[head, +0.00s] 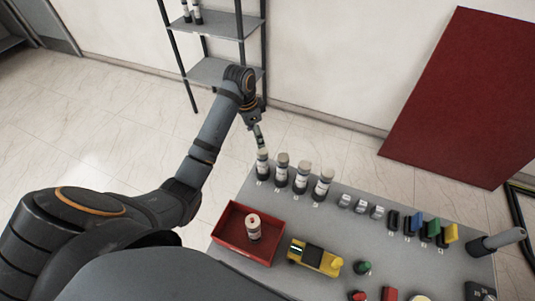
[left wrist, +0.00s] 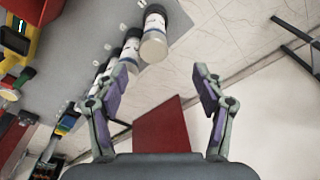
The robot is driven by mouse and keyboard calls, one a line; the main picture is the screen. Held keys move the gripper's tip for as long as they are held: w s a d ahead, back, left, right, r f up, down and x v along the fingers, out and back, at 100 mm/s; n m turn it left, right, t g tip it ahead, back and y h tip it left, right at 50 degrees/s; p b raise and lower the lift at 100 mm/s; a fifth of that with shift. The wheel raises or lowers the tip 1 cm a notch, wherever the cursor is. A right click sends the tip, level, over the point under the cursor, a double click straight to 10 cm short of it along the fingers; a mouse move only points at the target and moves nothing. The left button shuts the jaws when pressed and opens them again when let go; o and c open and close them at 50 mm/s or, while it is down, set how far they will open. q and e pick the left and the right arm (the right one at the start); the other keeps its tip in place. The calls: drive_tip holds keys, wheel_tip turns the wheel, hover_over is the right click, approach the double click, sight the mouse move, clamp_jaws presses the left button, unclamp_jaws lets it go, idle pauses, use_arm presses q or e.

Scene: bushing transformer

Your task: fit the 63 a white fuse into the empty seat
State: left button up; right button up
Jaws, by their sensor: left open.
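Several white-banded fuses with dark bases stand upright in a row along the far left edge of the grey table (head: 345,235). The leftmost fuse (head: 262,165) is nearest my left gripper (head: 258,137); the wrist view shows the row's nearest fuse (left wrist: 153,35) ahead and slightly left of the jaws. Another white fuse with a reddish top (head: 253,228) stands in a red tray (head: 222,225). My left gripper is open and empty (left wrist: 160,82), just beyond the row. Fuse ratings are too small to read. I cannot make out an empty seat. My right gripper is out of view.
A yellow tester (head: 315,256) lies right of the tray. Small grey blocks (head: 360,206) and coloured blocks (head: 433,231) continue the row. A shelf (head: 212,72) behind holds more fuses (head: 190,12). A red panel (head: 445,100) leans on the wall.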

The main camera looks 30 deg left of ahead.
sight(262, 150)
use_arm(q)
drive_tip(key=shift+d+r, duration=0.15)
drive_tip(key=shift+r, duration=0.3)
drive_tip(key=shift+s+f, duration=0.1)
drive_tip(key=f, duration=0.1)
drive_tip(key=f+p, duration=0.1)
drive_tip(key=f, duration=0.2)
drive_tip(key=shift+d+f, duration=0.3)
drive_tip(key=shift+f, duration=0.05)
drive_tip(key=shift+w+f, duration=0.2)
drive_tip(key=shift+w, duration=0.05)
drive_tip(key=shift+d+f+p, duration=0.25)
drive_tip(key=shift+f+p, duration=0.35)
drive_tip(key=shift+p, duration=0.05)
drive_tip(key=shift+d+f+p, duration=0.2)
drive_tip(key=shift+f+p, duration=0.4)
wheel_tip(262, 150, down, 2)
drive_tip(key=shift+w+d+f, duration=0.1)
drive_tip(key=shift+w+f, duration=0.05)
drive_tip(key=shift+f, duration=0.2)
drive_tip(key=shift+r, duration=0.1)
clamp_jaws()
